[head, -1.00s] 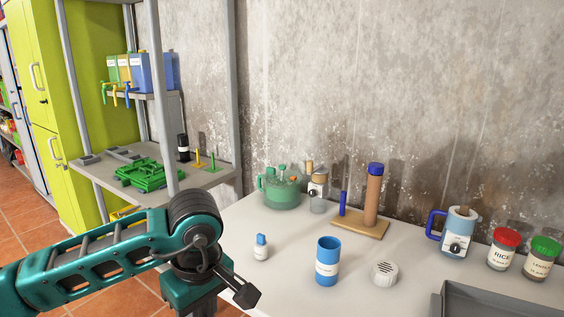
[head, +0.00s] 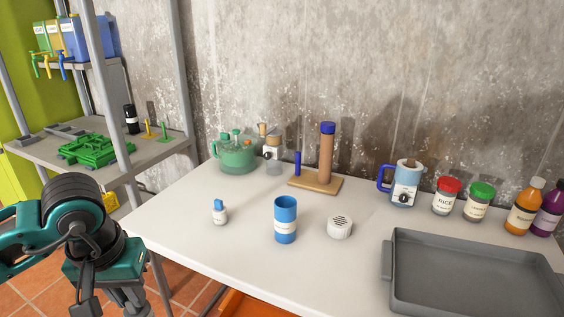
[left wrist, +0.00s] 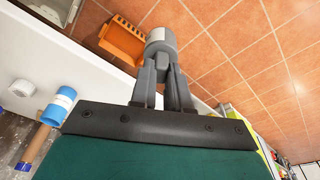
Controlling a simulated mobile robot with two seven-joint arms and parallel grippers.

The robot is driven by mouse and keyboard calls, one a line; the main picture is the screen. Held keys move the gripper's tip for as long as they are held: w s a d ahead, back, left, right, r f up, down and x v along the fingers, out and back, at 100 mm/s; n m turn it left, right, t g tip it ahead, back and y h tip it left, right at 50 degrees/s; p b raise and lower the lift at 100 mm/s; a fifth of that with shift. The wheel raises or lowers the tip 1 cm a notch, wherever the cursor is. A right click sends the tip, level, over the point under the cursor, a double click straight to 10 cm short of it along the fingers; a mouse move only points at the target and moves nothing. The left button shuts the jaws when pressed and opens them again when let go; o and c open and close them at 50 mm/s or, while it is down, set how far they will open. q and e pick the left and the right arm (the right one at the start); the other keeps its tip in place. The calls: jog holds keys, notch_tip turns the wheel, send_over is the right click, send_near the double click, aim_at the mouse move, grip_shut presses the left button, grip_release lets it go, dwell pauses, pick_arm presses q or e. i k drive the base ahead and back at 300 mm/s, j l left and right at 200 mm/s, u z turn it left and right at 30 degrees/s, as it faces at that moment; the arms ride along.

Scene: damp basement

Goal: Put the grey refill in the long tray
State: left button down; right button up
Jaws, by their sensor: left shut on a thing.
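My left gripper (left wrist: 168,85) is shut on the grey refill (left wrist: 160,42), a short grey cylinder with a paler band, held at the fingertips above the floor in front of the table. In the head view the left gripper (head: 88,306) is at the lower left, cut by the bottom edge, and the refill does not show there. The long tray (head: 470,275) is dark grey, shallow and empty, at the right of the white table, well away from the gripper. Its right and near edges are partly cut off. My right gripper is not in view.
On the white table (head: 185,235) stand a small white bottle (head: 220,212), a blue cup (head: 286,222), a white vented puck (head: 340,227), a roll holder (head: 326,160), jars and bottles. An orange crate (left wrist: 122,42) is below. A shelf (head: 160,150) stands left.

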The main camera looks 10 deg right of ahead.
aim_at(459, 283)
jog(key=z, duration=1.1)
jog(key=l+z, duration=0.1)
jog(key=z, duration=0.25)
jog(key=i+z, duration=0.1)
jog(key=z, duration=0.25)
jog(key=l+z, duration=0.15)
jog(key=z, duration=0.15)
jog(key=i, duration=0.05)
